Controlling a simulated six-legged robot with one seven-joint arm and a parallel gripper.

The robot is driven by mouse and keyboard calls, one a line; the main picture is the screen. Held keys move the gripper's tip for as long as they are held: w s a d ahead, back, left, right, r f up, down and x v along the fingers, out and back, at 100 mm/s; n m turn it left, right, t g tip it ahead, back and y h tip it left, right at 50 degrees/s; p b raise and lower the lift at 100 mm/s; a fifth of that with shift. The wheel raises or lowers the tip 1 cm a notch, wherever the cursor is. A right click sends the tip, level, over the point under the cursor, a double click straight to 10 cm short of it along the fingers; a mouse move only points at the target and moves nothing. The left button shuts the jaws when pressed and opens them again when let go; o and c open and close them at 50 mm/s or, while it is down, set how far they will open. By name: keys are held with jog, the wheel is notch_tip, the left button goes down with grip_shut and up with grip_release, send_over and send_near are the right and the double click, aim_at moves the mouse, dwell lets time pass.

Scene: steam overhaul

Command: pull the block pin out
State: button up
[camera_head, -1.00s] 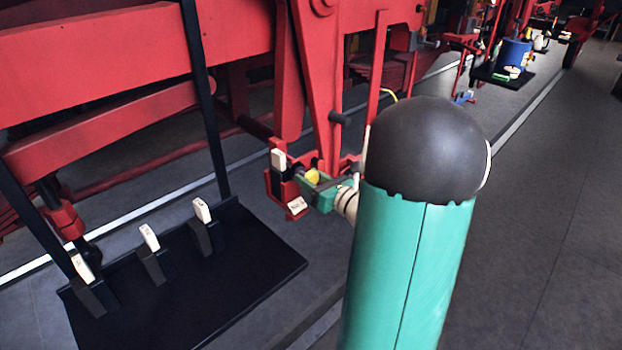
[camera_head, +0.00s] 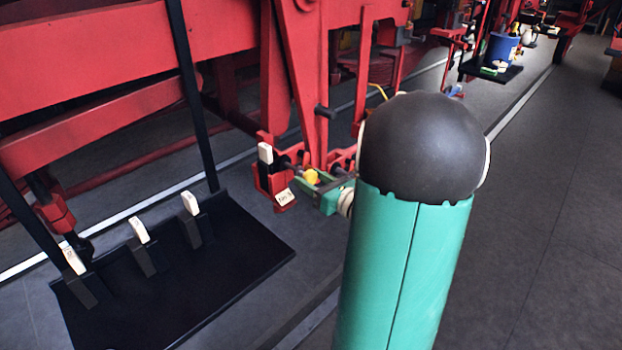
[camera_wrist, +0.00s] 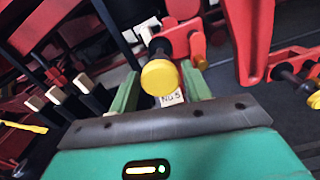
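The block pin has a round yellow head (camera_head: 311,177) and a dark shaft leading back towards a red bracket (camera_head: 268,182). In the wrist view its yellow head (camera_wrist: 160,77) sits between my two green fingers, with the dark shaft behind it. Whether the shaft's far end is still inside the bracket is hidden. The bracket carries a white-topped block (camera_head: 265,153) and a tag (camera_head: 284,197), which reads "No 5" in the wrist view.
A black tray (camera_head: 220,275) at left holds several dark blocks with white tops (camera_head: 139,230). Red frame beams (camera_head: 90,60) rise behind, and a dark strut (camera_head: 193,90) comes down to the tray. A blue bucket (camera_head: 502,48) stands far right. The floor at right is clear.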

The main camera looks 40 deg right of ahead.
jog(key=shift+o, duration=0.9)
jog(key=shift+w+f, duration=0.1)
jog(key=shift+w, duration=0.25)
jog(key=shift+s, duration=0.2)
jog(key=s, duration=1.3)
jog(key=shift+s+d, duration=0.15)
jog(key=shift+s, duration=0.1)
jog(key=w+a+n+g+y, duration=0.2)
jog(key=a+n+g+y, duration=0.3)
jog(key=a+n, duration=0.6)
jog(key=w+a+n+g+y, duration=0.25)
jog(key=a+n+g, duration=0.5)
jog(key=a, duration=0.65)
jog(key=s+a+r+n+h, duration=0.2)
jog(key=a+r+n+h, duration=0.1)
jog(key=n, duration=0.6)
jog(key=s+a+r+n+h, duration=0.2)
jog(key=n+h, duration=0.3)
jog(key=n, duration=0.5)
jog(key=shift+a+r, duration=0.5)
jog(key=shift+a, duration=0.25)
